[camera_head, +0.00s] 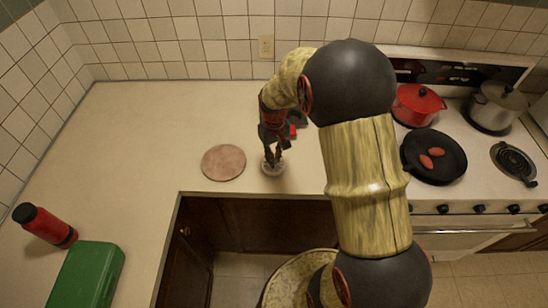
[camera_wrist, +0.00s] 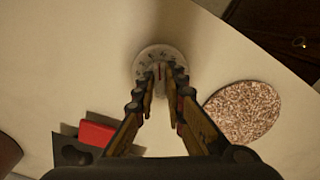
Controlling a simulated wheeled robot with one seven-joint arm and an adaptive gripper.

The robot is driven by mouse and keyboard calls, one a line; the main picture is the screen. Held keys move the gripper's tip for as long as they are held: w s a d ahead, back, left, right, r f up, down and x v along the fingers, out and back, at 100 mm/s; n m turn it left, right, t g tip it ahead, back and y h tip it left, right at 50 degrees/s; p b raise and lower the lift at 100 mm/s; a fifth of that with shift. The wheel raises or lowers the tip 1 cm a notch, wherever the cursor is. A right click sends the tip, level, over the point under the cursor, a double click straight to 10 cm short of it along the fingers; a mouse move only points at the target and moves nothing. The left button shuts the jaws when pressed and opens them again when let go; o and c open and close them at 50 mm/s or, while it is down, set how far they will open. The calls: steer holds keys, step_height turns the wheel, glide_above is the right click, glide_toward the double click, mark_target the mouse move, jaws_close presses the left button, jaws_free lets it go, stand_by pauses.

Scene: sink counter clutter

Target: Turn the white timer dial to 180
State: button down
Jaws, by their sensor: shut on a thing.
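The white timer dial (camera_head: 274,168) stands on the counter near its front edge, with my gripper (camera_head: 272,157) directly above it. In the wrist view the dial (camera_wrist: 158,57) is a round white face with dark markings around its rim. My gripper (camera_wrist: 161,82) has its two fingers on either side of the dial's raised centre grip, shut on it. A small red mark shows on the dial between the fingertips. The fingers hide part of the face, and I cannot read the numbers or the set value.
A round speckled board (camera_head: 223,162) lies just left of the dial. A red-and-black object (camera_wrist: 95,133) lies close to the gripper. A red bottle (camera_head: 46,226) and a green box (camera_head: 88,275) are at the left. The stove at right holds a black pan (camera_head: 447,163) and pots.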

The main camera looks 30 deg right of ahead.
steer(key=shift+m, duration=0.4)
steer(key=m+p, duration=0.1)
steer(key=m, duration=0.1)
steer(key=shift+m, duration=0.3)
steer(key=shift+a+m+p, duration=0.1)
steer(key=shift+m+p, duration=0.45)
steer(key=shift+m, duration=1.35)
steer(key=c, duration=1.9)
jaws_free()
steer(key=shift+o, duration=0.3)
step_height(320, 180, up, 12)
